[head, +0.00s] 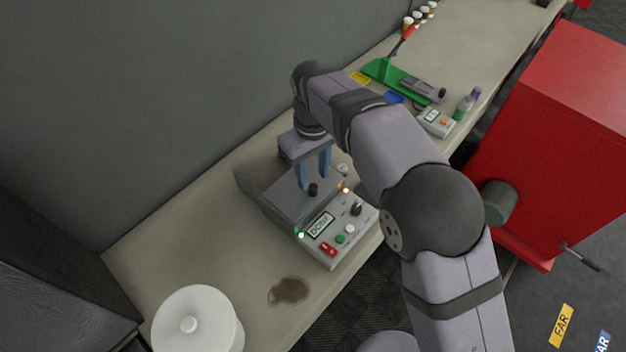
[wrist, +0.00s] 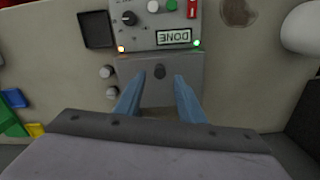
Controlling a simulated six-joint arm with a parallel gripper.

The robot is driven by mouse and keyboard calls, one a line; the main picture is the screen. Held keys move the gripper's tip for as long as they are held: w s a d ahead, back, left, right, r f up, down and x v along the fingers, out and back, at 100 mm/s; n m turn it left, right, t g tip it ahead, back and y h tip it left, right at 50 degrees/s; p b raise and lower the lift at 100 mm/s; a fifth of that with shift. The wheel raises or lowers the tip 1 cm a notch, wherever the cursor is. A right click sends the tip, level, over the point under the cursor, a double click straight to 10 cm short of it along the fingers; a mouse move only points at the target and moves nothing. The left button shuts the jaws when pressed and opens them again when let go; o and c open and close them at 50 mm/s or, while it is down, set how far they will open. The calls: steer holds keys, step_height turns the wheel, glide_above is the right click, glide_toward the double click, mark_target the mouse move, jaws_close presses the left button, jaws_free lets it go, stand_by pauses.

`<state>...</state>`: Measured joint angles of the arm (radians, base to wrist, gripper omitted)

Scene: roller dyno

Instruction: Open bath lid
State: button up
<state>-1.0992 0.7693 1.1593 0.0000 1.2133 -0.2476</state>
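The bath (head: 316,222) is a grey box on the bench, with a sloped front panel, a display reading "DONE", knobs and coloured buttons. I cannot tell whether a finger touches the knob.
A brown stain (head: 288,291) and a white lidded container (head: 197,322) are at the bench's near left. A green stand (head: 385,72), a small meter (head: 436,122) and bottles (head: 467,104) lie farther right. A red cabinet (head: 560,130) stands beside the bench. The wall is close behind.

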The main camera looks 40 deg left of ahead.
mark_target(313, 186)
steer(key=shift+f+p, duration=0.6)
steer(key=shift+f, duration=1.5)
jaws_close()
